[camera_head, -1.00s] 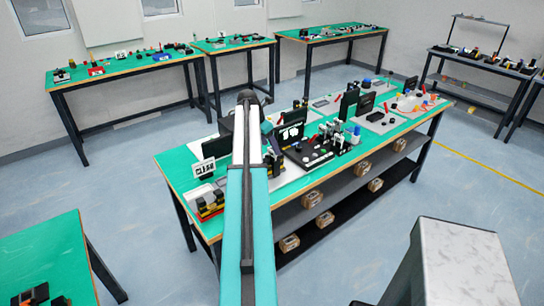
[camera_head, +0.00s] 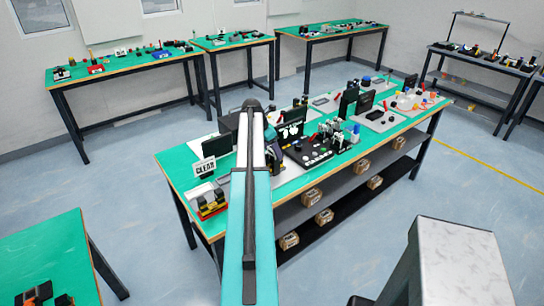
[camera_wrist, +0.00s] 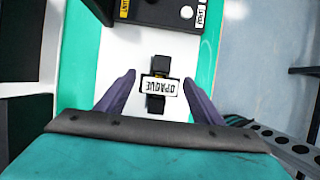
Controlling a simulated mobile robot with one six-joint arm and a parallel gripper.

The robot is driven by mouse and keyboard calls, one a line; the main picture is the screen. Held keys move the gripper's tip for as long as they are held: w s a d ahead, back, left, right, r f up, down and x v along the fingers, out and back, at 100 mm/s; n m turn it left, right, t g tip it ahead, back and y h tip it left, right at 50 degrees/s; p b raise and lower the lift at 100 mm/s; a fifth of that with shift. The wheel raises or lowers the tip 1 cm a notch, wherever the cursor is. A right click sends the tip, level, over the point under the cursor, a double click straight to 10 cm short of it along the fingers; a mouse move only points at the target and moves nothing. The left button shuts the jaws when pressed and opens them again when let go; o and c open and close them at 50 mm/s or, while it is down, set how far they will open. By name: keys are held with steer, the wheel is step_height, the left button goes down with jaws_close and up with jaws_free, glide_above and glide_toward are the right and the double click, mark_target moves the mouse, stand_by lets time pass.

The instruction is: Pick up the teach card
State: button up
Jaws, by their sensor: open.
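A small white card reading "OPAQUE" (camera_wrist: 158,86) shows upside down in the wrist view, with black parts above and below it. It lies over a white surface. My gripper (camera_wrist: 159,76) is open, one purple finger on each side of the card. Gaps show between the fingers and the card, and how far the fingertips are above it I cannot tell. In the head view my arm hides the gripper and this card. A second card reading "CLEAR" (camera_head: 204,167) stands at the left end of the middle table.
The green middle table (camera_head: 178,164) carries a black panel with buttons (camera_head: 312,152) and other devices. In the wrist view a dark labelled box (camera_wrist: 165,12) is above the card, and the table's green edge (camera_wrist: 208,55) runs at the right. Brown boxes (camera_head: 289,240) sit on the shelf below.

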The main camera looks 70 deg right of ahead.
steer(key=c, duration=1.2)
steer(key=shift+r, duration=0.15)
steer(key=shift+r+b, duration=1.45)
steer(key=shift+r, duration=3.45)
